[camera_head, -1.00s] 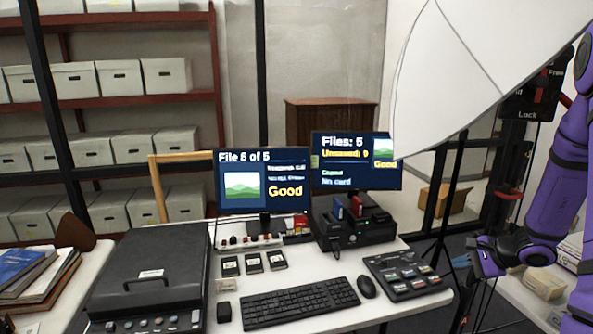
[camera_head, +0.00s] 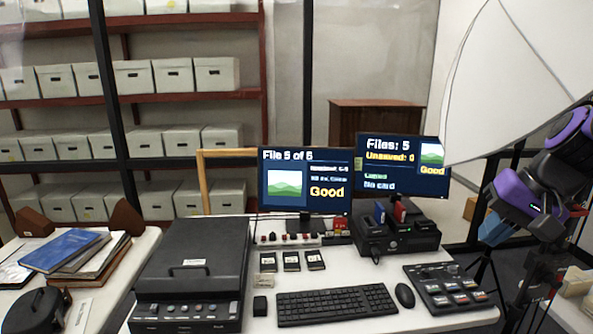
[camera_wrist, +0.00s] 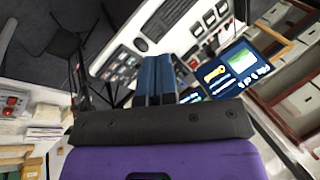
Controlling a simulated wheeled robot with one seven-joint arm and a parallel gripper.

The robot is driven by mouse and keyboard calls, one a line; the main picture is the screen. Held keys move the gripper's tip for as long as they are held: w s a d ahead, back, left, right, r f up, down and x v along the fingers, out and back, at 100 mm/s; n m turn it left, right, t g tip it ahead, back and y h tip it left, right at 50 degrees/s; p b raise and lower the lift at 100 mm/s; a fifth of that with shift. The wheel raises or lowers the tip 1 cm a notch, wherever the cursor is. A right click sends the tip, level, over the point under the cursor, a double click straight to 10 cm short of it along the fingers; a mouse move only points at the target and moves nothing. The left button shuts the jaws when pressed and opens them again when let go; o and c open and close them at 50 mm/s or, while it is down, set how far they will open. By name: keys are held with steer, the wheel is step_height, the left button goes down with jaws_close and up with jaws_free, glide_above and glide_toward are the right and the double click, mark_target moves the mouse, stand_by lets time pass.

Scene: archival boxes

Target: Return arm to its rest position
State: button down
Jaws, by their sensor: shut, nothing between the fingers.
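My purple arm is at the right side of the head view. My gripper (camera_head: 492,229) has blue fingers and hangs to the right of the desk (camera_head: 330,268), apart from it. In the wrist view the blue fingers of my gripper (camera_wrist: 154,66) lie side by side, closed, with nothing between them. The desk carries a black scanner (camera_head: 192,265), a keyboard (camera_head: 336,303), a mouse (camera_head: 404,295) and a button panel (camera_head: 450,289). Two monitors, a left one (camera_head: 304,182) and a right one (camera_head: 400,165), stand behind.
A large white light panel (camera_head: 530,80) overhangs at the upper right, near my arm. A black card dock (camera_head: 398,238) stands below the right monitor. A side table with books (camera_head: 65,250) is at the left. Shelves of archival boxes (camera_head: 150,75) line the back.

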steer(key=s+a+r+n+t+h, duration=0.1)
steer(key=s+r+n+h, duration=0.3)
steer(key=s, duration=0.7)
steer(key=shift+r+t, duration=0.5)
steer(key=shift+r, duration=0.45)
steer(key=shift+s+a, duration=0.1)
stand_by(1.0)
